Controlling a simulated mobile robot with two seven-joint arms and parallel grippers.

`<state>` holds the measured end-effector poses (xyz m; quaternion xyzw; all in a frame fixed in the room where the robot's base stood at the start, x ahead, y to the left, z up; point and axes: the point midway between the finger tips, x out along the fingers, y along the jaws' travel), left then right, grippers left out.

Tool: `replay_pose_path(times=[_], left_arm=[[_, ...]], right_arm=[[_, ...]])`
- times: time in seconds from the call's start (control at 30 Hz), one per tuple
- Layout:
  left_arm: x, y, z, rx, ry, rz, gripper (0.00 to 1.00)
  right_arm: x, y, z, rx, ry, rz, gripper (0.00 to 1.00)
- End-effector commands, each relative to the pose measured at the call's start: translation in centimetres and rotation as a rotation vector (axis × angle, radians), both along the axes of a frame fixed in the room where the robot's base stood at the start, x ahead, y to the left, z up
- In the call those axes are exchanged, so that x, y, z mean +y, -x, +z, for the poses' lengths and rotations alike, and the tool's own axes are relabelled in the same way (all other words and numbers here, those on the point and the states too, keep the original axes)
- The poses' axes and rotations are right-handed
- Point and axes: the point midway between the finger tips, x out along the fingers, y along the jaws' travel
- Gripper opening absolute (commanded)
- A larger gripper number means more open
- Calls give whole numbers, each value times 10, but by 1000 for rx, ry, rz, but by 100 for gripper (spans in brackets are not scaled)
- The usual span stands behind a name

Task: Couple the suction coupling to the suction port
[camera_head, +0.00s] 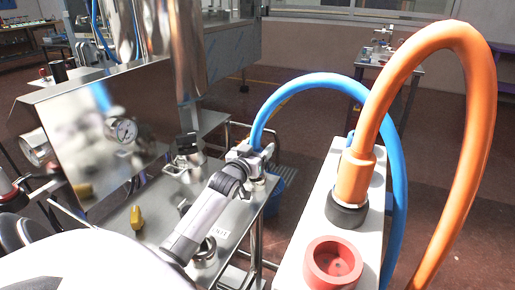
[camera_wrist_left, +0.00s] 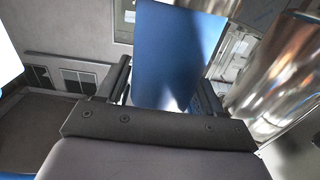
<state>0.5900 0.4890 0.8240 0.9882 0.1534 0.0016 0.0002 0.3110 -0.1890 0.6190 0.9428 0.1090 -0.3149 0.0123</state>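My left gripper (camera_head: 256,152), at the end of my pale arm, is at the lower end of a blue hose (camera_head: 318,82), above the steel table's far right corner. In the left wrist view the blue hose (camera_wrist_left: 172,55) fills the space between its fingers (camera_wrist_left: 163,92); the hose's end fitting is hidden. An orange hose (camera_head: 478,130) ends in a black collar (camera_head: 347,212) standing on a white block. I cannot tell which hose end is the suction coupling. Short steel fittings (camera_head: 205,252) stand on the table, one possibly the suction port. My right gripper is not in view.
The white block (camera_head: 300,240) also carries a red cup (camera_head: 333,262). A yellow piece (camera_head: 136,218) lies on the steel table (camera_head: 150,240). Open floor (camera_head: 300,60) lies behind.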

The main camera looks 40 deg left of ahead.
Motion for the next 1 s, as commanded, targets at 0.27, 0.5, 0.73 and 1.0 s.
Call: replay_pose_path(times=[0.27,0.5,0.73,1.0], left_arm=[[0,0,-1,2,1,0,88],[-3,10,-3,7,2,0,88],[-12,39,-2,5,2,0,88],[-20,64,-1,2,1,0,88]], right_arm=[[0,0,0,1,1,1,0],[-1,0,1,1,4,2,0],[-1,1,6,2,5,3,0],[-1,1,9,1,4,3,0]])
